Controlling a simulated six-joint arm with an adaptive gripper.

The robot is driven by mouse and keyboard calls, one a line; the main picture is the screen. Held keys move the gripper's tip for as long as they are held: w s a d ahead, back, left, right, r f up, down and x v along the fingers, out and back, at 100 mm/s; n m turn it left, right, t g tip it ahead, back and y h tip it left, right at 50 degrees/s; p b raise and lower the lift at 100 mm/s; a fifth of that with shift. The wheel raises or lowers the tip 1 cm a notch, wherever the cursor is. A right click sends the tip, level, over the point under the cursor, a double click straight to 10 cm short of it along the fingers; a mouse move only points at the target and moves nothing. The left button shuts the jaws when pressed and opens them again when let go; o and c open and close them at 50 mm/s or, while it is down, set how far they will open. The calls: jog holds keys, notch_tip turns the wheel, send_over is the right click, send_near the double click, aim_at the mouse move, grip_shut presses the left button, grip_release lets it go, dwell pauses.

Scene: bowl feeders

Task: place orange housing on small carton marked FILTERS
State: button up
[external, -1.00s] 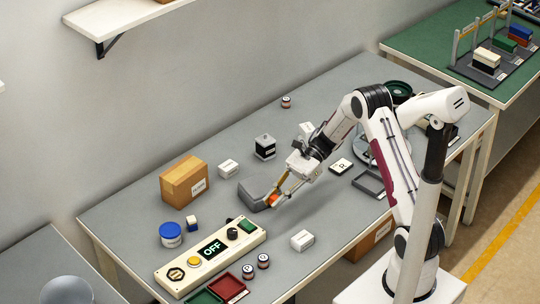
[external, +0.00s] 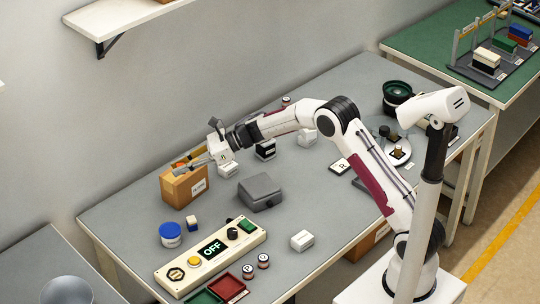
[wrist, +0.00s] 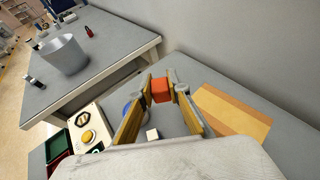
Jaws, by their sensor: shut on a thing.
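My gripper (wrist: 160,88) is shut on the orange housing (wrist: 160,91), which sits between the fingertips in the wrist view. In the external view my gripper (external: 181,166) is at the brown carton (external: 180,189), around the height of its top; the housing is hard to make out there. The carton has a white label on its side, too small to read. In the wrist view the carton (wrist: 232,110) lies just right of the fingers, with its top facing the camera. I cannot tell whether the housing touches it.
A grey box (external: 261,191) is farther right. The wall is close behind.

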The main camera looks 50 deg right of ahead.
aim_at(184, 182)
jog(key=w+d+r+m+t+h, duration=0.2)
jog(key=w+d+m+t+h, duration=0.2)
jog(key=w+d+m+h, duration=0.2)
jog(key=shift+w+d+r+m+t, duration=0.15)
jog(key=shift+w+d+m+t, duration=0.35)
jog(key=shift+w, duration=0.85)
jog(key=shift+f, duration=3.15)
jog(key=shift+f, duration=0.1)
jog(key=shift+f, duration=1.75)
jog(key=shift+f, duration=0.1)
